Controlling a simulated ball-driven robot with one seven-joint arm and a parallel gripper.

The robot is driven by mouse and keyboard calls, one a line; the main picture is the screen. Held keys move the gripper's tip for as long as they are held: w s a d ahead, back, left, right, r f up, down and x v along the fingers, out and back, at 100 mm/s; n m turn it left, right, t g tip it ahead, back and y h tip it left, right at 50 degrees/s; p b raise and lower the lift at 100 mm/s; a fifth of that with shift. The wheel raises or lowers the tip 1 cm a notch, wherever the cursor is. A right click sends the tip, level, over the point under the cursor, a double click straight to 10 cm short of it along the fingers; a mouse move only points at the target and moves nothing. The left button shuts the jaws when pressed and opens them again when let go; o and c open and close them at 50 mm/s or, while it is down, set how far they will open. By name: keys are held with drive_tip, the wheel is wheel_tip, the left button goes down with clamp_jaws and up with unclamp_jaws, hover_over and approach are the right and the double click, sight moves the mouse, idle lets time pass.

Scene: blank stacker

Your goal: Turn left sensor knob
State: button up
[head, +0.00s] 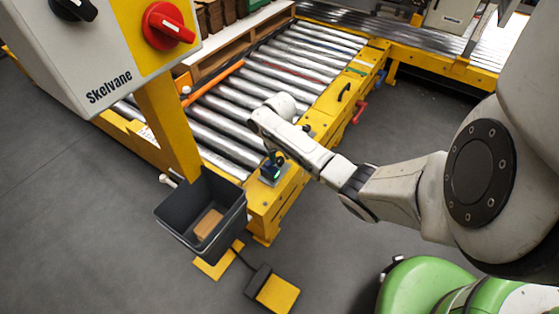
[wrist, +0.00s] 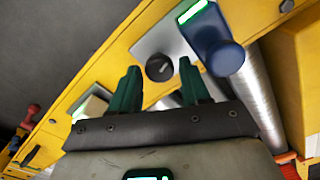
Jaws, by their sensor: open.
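In the wrist view, a small round black knob (wrist: 160,68) sits on a grey metal plate (wrist: 166,40) on the yellow conveyor rail. A blue sensor (wrist: 214,38) with a lit green strip stands beside it, to the right. My gripper (wrist: 159,66) is open, with its dark green fingers on either side of the knob in the picture and nothing between them. I cannot tell whether the fingers touch the knob or how far above it they are.
A pale block (wrist: 92,108) with a green light is left of my fingers in the wrist view. Rollers (head: 215,125) run beside the rail. A dark bin (head: 188,222) holding a brown block, a foot pedal (head: 275,292) and a panel with a red switch (head: 165,25) are nearby.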

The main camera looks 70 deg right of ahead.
drive_tip(key=shift+f, duration=0.4)
drive_tip(key=c, duration=0.8)
drive_tip(key=shift+o, duration=0.2)
